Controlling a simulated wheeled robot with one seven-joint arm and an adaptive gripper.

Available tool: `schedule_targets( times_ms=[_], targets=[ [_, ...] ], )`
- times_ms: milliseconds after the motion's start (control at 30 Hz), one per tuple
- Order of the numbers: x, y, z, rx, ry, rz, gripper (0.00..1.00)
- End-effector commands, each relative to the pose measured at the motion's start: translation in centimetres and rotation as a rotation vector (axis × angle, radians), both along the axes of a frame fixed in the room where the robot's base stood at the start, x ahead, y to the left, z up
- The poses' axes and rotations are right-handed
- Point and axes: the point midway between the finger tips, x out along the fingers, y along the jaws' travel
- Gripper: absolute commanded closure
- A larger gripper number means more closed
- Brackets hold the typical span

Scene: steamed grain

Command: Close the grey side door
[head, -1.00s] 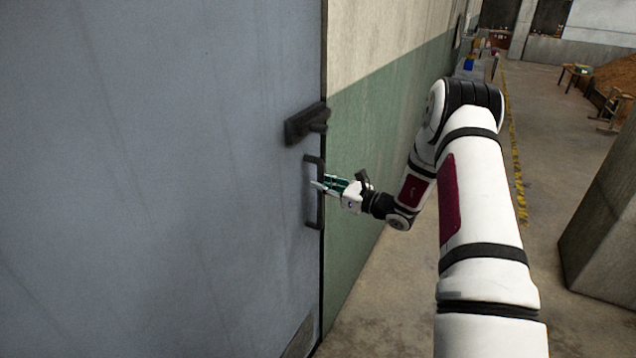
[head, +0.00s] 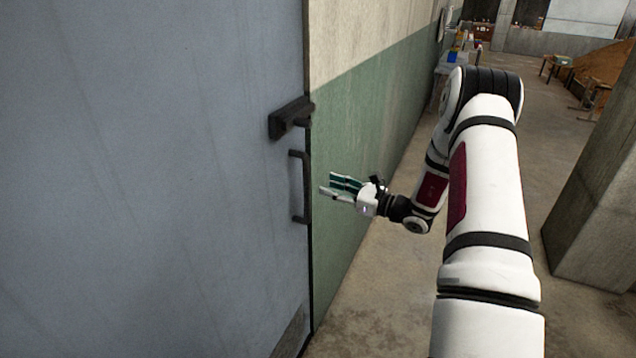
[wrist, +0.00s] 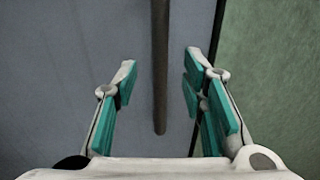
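The grey side door (head: 150,180) fills the left of the head view, its right edge close against the cream and green wall. A dark bar handle (head: 300,188) stands upright near that edge, with a black latch box (head: 290,118) above it. My gripper (head: 333,185) is to the right of the handle and apart from it, pointing toward the door. In the wrist view the gripper (wrist: 160,90) has its teal-padded fingers spread wide and empty. The handle (wrist: 160,65) shows between and beyond them, in front of the grey door (wrist: 60,60).
The green and cream wall (head: 375,130) runs back from the door edge. A concrete pillar (head: 595,190) stands at the right. Tables and clutter (head: 455,60) are far back. The concrete floor (head: 400,275) between wall and pillar looks clear.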

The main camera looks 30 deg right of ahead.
Motion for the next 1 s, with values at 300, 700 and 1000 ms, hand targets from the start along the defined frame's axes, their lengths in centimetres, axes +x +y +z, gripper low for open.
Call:
schedule_targets(
  times_ms=[300,700,1000],
  targets=[
    [-3.6,-2.1,0.0,0.0,0.001,0.0,0.62],
    [-4.0,-2.3,0.0,-0.001,0.001,0.001,0.62],
    [-3.9,-1.8,0.4,-0.012,-0.001,0.017,0.62]
  ],
)
